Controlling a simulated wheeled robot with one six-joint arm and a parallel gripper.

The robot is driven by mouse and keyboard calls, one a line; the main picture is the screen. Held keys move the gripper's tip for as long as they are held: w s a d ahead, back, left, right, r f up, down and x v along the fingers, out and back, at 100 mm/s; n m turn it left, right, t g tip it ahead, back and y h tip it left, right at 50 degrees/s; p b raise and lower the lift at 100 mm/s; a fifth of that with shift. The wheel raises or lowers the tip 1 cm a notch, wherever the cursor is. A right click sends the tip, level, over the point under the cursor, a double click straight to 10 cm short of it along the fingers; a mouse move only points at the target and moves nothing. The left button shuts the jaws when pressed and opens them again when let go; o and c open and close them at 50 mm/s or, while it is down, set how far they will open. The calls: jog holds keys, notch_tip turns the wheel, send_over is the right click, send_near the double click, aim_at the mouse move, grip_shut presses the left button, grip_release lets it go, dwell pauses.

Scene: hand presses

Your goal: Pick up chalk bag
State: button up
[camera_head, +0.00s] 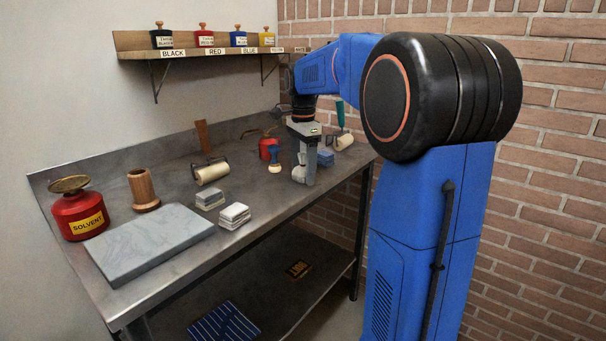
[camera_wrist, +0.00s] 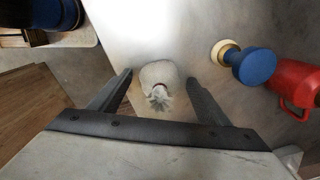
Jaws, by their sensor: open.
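The chalk bag (camera_wrist: 160,78) is a small, pale, rounded bag with a tied, ruffled neck, seen in the wrist view on the grey bench. My gripper (camera_wrist: 158,90) is open, with one dark finger on either side of the bag and a gap on both sides. In the head view my gripper (camera_head: 306,165) is low over the right part of the bench. A white shape beside it there looks like the chalk bag (camera_head: 297,173), partly hidden by the gripper.
A blue-handled dabber (camera_head: 274,160) and a red can (camera_head: 268,146) stand close left of my gripper. Rollers (camera_head: 211,172), stacked blocks (camera_head: 234,215), a grey slab (camera_head: 150,243), a wooden cup (camera_head: 143,190) and a solvent can (camera_head: 80,212) occupy the bench. An ink shelf (camera_head: 215,52) hangs above.

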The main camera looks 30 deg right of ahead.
jog(key=shift+c, duration=0.3)
jog(key=c, duration=1.1)
jog(key=shift+r, duration=0.15)
notch_tip(320, 180, up, 10)
jog(key=shift+f, duration=0.15)
jog(key=shift+o, duration=0.9)
